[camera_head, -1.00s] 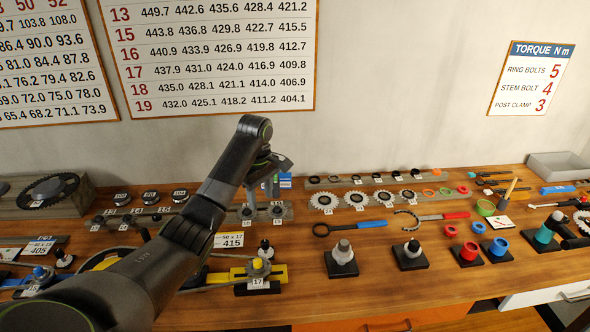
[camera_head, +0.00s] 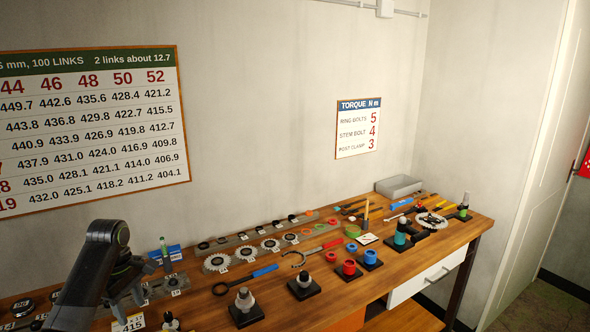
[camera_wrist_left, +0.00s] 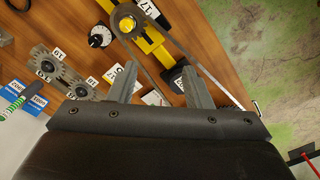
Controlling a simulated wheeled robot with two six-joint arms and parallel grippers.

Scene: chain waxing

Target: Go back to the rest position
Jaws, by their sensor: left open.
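My left gripper (camera_head: 127,296) hangs over the left part of the workbench (camera_head: 405,262) at the lower left of the head view. In the left wrist view its two fingers (camera_wrist_left: 159,78) stand apart with nothing between them. Beyond the fingertips in that view lie a yellow fixture (camera_wrist_left: 140,32) tagged 17 and a loop of chain (camera_wrist_left: 196,62). I cannot tell the exact height of the gripper above the bench. My right gripper is in neither view.
Open floor (camera_wrist_left: 275,60) lies past the bench edge.

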